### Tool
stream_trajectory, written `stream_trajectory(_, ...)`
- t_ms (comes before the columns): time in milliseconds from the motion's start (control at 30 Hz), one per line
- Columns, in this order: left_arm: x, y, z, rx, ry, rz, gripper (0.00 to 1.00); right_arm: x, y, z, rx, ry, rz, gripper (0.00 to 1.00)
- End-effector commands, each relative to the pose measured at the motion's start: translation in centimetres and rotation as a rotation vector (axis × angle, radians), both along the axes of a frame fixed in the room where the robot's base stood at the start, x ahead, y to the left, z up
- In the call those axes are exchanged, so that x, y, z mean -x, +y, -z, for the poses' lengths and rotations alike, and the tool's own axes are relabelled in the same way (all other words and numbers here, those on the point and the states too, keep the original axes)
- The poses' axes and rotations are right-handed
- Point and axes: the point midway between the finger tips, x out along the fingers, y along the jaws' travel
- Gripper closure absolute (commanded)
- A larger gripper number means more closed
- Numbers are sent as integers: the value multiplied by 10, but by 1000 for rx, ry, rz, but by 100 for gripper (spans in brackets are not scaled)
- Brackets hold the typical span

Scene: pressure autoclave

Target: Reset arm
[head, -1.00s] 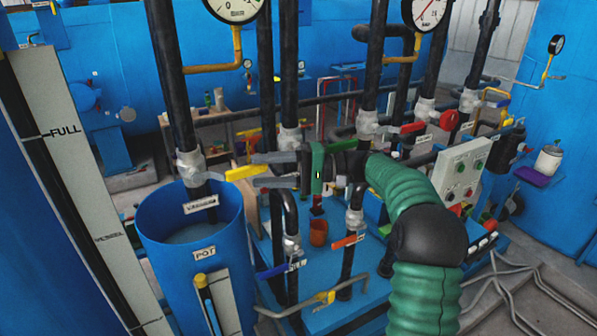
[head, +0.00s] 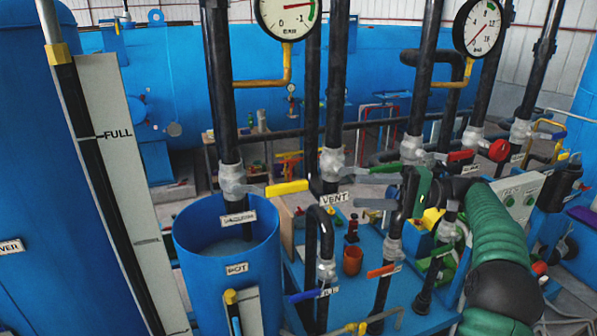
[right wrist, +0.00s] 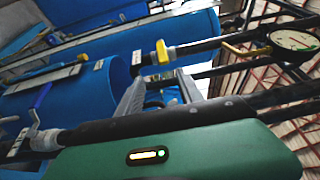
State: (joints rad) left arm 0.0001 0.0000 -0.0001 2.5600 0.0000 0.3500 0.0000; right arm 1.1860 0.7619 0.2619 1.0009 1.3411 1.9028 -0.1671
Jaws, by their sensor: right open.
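My right gripper (head: 362,186) is on the green arm (head: 497,225) that comes in from the right in the head view. Its two grey fingers are apart with nothing between them, and they point left. A yellow valve handle (head: 287,187) on the pipe above the blue pot (head: 228,285) lies to the left of the fingertips, with a gap. In the right wrist view the open fingers (right wrist: 160,76) show, with the yellow handle (right wrist: 162,52) beyond their tips. My left gripper is not in view.
Black vertical pipes (head: 217,90) and valves crowd around my right gripper. Two gauges (head: 287,12) hang above. A control box (head: 517,200) stands behind my arm. A tall level scale (head: 110,170) is at the left.

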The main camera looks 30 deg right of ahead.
Motion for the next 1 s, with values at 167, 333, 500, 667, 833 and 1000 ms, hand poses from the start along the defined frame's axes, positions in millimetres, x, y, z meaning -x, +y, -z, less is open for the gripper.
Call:
stream_trajectory(167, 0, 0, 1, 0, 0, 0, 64, -18, 20, 17, 14, 74, -6, 56)
stream_trajectory(333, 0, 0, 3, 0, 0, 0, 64, -63, 111, 104, 164, 385, -22, 56)
stream_trajectory(500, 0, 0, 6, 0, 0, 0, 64, -37, 209, 222, 544, 666, -56, 56)
stream_trajectory(667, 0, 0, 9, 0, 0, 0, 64, 50, 258, 315, 1094, 677, -148, 56)
stream_trajectory(833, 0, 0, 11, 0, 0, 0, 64, 110, 274, 353, 1474, 426, -270, 56)
stream_trajectory(1000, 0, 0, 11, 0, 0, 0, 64, 123, 279, 361, 1562, 304, -318, 56)
